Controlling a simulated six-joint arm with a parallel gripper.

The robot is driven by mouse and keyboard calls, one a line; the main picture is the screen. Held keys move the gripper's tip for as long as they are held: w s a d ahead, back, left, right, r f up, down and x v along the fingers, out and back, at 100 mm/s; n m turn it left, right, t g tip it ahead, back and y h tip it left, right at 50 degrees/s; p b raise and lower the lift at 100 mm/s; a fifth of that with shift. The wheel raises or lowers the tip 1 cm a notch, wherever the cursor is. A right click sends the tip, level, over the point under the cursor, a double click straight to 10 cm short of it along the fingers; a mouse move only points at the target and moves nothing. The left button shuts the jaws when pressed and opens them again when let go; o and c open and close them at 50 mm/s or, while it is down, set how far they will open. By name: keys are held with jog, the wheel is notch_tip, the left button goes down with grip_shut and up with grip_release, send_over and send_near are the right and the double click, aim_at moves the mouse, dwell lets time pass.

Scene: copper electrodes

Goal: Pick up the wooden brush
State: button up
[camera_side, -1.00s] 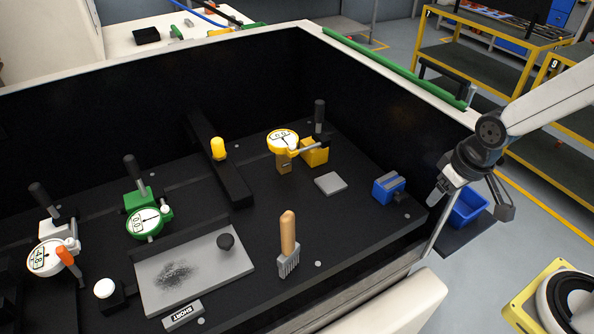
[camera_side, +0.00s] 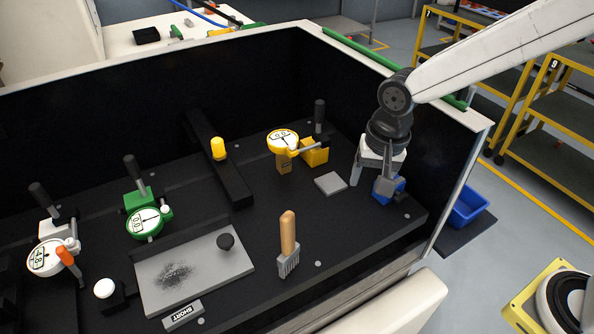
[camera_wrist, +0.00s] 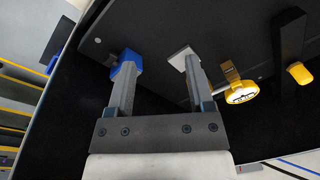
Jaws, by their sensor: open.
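The wooden brush (camera_side: 288,235) stands upright on the black table, with its wooden handle up and its grey bristle end down. It is right of the grey plate with dark powder. My gripper (camera_side: 369,192) is open, up and to the right of the brush in the side view, in front of the blue block. The wrist view shows its two fingers (camera_wrist: 156,72) apart with nothing between them. The brush does not show in the wrist view.
The blue block (camera_side: 398,186) and a small grey square plate (camera_side: 330,183) lie near my gripper. A yellow dial gauge (camera_side: 283,141) stands behind. The grey powder plate (camera_side: 205,285) with a black knob lies left of the brush. Dark walls (camera_side: 440,165) edge the table.

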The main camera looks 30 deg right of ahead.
jog(key=w+a+r+m, duration=0.1)
jog(key=a+r+m, duration=0.15)
jog(key=a, duration=0.65)
jog(key=r+m+g, duration=0.1)
jog(key=m, duration=0.4)
send_over(288, 230)
jog(key=w, duration=0.1)
jog(key=shift+d+r+n, duration=0.1)
jog(key=shift+d+n, duration=0.15)
jog(key=shift+d, duration=0.2)
jog(key=shift+f, duration=1.35)
jog(key=shift+w+a+f, duration=0.1)
jog(key=shift+a+f, duration=0.05)
jog(key=shift+f, duration=2.4)
grip_shut()
